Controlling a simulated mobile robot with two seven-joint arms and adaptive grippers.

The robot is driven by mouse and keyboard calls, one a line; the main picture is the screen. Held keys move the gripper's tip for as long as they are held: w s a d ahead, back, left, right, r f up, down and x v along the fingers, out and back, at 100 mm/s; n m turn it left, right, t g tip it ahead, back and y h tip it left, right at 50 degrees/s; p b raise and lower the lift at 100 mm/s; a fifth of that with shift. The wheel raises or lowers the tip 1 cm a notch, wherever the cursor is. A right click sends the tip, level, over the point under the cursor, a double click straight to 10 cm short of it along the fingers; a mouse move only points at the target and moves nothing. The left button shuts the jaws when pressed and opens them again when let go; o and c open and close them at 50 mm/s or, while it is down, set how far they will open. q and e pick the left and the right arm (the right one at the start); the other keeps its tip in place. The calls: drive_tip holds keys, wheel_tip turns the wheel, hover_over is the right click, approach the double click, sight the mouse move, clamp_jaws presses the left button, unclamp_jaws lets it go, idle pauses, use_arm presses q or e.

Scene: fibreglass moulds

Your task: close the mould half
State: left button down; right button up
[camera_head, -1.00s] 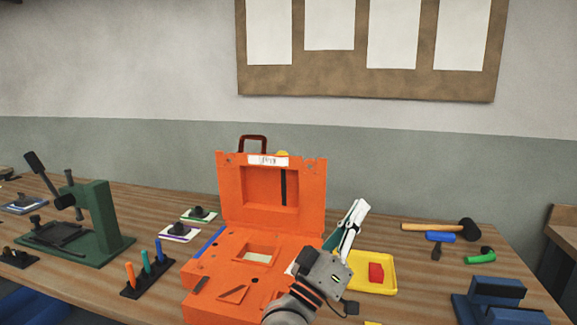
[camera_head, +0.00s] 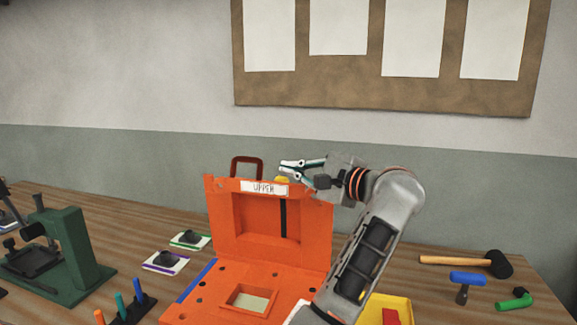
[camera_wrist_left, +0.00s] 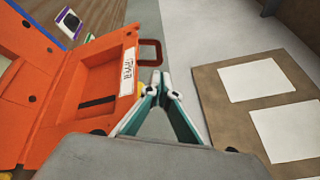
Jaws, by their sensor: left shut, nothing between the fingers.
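The orange mould is open on the bench. Its upper half (camera_head: 224,225) stands upright at the back, with a white label reading "UPPER" on its top edge. A dark red handle (camera_head: 246,162) shows behind that edge. The lower half (camera_head: 215,292) lies flat in front, with a square recess. In the left wrist view the upper half (camera_wrist_left: 75,85) fills the left side, with the handle (camera_wrist_left: 150,54) near the fingers. My left gripper (camera_head: 284,169) is shut and empty, at the upper half's top edge, right of the label; I cannot tell whether it touches.
A green press (camera_head: 65,255) stands at the left. Cards with dark knobs (camera_head: 165,262) lie left of the mould. A yellow tray (camera_head: 402,305) with a red block is at the right, partly behind my arm. A mallet (camera_head: 465,262) lies farther right. The wall board (camera_head: 380,95) is behind.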

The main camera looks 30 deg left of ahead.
use_arm(q)
drive_tip(key=shift+n+h, duration=0.8)
drive_tip(key=w+a+f, duration=0.1)
drive_tip(key=a, duration=0.1)
drive_tip(key=w+a+f+p, duration=0.1)
drive_tip(key=a, duration=0.1)
drive_tip(key=w+a+f, duration=0.1)
drive_tip(key=a, duration=0.2)
drive_tip(key=shift+w+p, duration=0.35)
drive_tip(key=shift+w+a+f, duration=0.15)
drive_tip(key=shift+w+a, duration=0.05)
drive_tip(key=shift+a, duration=0.35)
